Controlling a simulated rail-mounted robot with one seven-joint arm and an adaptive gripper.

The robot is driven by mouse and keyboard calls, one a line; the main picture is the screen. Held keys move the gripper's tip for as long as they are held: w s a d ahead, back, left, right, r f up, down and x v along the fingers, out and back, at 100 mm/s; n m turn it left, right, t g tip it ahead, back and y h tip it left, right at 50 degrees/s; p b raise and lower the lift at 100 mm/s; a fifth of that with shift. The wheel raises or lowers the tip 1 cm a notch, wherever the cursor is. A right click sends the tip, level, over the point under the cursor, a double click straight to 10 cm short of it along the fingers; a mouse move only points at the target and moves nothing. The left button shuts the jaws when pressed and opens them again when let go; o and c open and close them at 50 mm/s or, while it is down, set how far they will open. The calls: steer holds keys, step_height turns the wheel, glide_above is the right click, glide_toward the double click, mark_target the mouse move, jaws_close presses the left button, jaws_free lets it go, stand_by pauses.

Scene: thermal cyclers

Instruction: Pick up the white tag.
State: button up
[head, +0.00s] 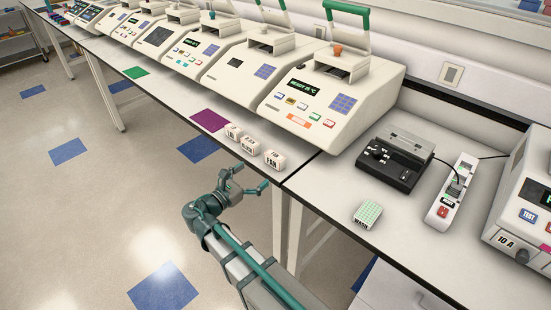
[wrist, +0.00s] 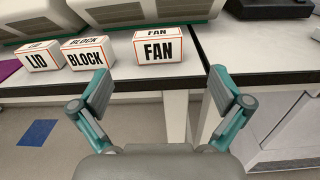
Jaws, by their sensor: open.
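Three white box-shaped tags with orange edges stand near the front edge of the bench. They read LID (head: 233,131), BLOCK (head: 250,146) and FAN (head: 275,161). The wrist view shows LID (wrist: 43,57) and BLOCK (wrist: 87,55) at the left and FAN (wrist: 158,47) near the middle. My gripper (head: 250,178) is in front of the bench edge, close to the tags. In the wrist view my gripper (wrist: 160,90) is open and empty, its fingers spread wide. FAN lies ahead, between the finger directions, and no finger touches it.
Cream thermal cyclers (head: 330,95) line the bench behind the tags. A purple mat (head: 209,121) lies left of LID. On the right bench (head: 325,205) are a black device (head: 395,160), a green-topped WASH rack (head: 367,213) and a power strip (head: 452,190). A seam separates the benches.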

mark_target(271, 158)
steer(key=shift+n, duration=0.3)
steer(key=p+x, duration=0.1)
steer(key=x, duration=0.4)
steer(key=shift+w+d, duration=0.15)
steer(key=shift+d, duration=0.1)
steer(key=p+x, duration=0.2)
steer(key=x, duration=0.1)
steer(key=p+x, duration=0.1)
steer(key=shift+w+a+r, duration=0.1)
steer(key=shift+w+r, duration=0.2)
steer(key=shift+w, duration=0.05)
steer(key=shift+w+d+f, duration=0.1)
steer(key=shift+w+d, duration=0.2)
steer(key=c, duration=1.1)
